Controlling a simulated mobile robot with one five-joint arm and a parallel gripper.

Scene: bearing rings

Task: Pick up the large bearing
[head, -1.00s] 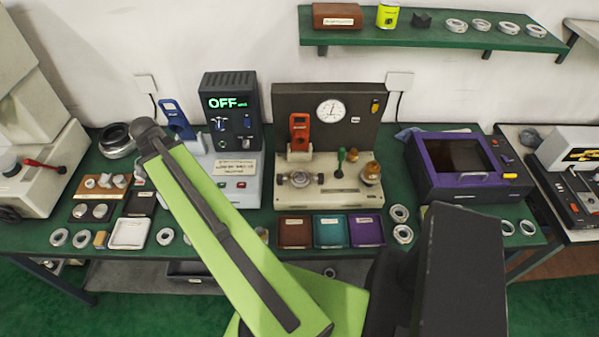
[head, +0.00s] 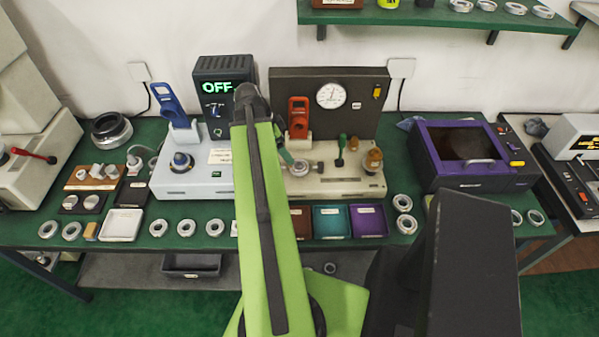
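A large dark bearing ring (head: 111,131) with a shiny metal rim lies at the back left of the green bench (head: 135,200). It is clearly bigger than the other rings and nothing covers it. My green arm rises through the middle of the head view, well to the right of the large bearing. My gripper does not show; the arm hides what is behind it. A small green curved part peeks out on the right side of the arm, and I cannot tell what it is.
Small rings (head: 158,228) lie along the front edge. A pale blue machine (head: 190,180) stands between the large bearing and my arm. A wooden block (head: 96,178) and white tray (head: 121,225) are in front of the bearing. A gauge press (head: 345,180) and purple-framed box (head: 472,183) stand right.

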